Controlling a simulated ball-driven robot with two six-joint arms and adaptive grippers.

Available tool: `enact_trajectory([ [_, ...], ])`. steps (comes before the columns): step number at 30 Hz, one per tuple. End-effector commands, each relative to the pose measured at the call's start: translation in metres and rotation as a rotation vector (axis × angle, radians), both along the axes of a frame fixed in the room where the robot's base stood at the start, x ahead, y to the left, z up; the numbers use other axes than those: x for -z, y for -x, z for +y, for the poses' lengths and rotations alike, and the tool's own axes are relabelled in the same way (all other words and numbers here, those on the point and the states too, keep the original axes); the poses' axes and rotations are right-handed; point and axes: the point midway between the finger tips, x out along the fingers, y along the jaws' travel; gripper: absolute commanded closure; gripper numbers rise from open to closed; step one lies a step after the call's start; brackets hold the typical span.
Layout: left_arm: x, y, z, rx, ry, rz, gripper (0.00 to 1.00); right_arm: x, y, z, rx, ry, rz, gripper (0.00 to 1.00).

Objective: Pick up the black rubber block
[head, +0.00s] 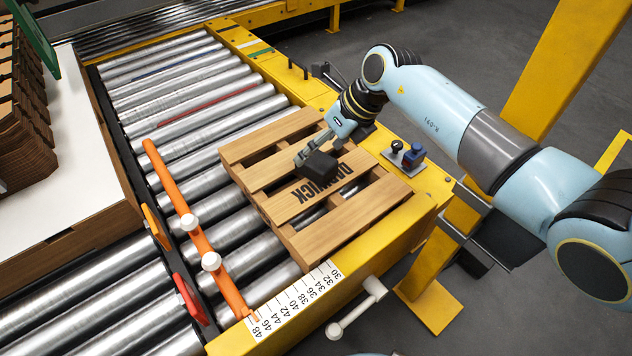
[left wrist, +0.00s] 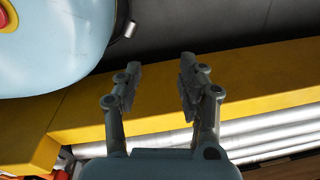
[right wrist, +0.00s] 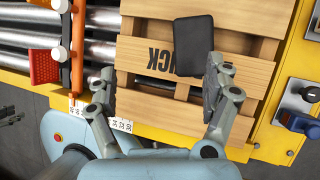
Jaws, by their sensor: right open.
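The black rubber block (head: 320,168) lies on the wooden pallet (head: 368,210), near the printed lettering. It also shows in the right wrist view (right wrist: 193,41), beyond the fingertips. My right gripper (head: 316,153) is close beside the block in the head view. In the right wrist view my right gripper (right wrist: 158,80) is open, with the block ahead of its fingers and nothing between them. My left gripper (left wrist: 160,88) is open and empty in the left wrist view, above a yellow frame edge; it is not in the head view.
The pallet rests on steel rollers (head: 190,100) inside a yellow frame (head: 400,243). An orange bar (head: 182,205) with white knobs lies across the rollers. A joystick and blue switch (head: 413,155) stand on the right frame. Stacked cardboard (head: 22,130) is at far left.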

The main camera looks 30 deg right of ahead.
Motion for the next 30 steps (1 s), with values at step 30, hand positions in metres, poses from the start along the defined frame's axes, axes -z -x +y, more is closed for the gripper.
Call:
enact_trajectory([
  [30,-0.078,-0.059,-0.028,0.018,0.035,-0.091,0.6,0.086,-0.039,-0.023,-0.049,0.215,0.017,0.15],
])
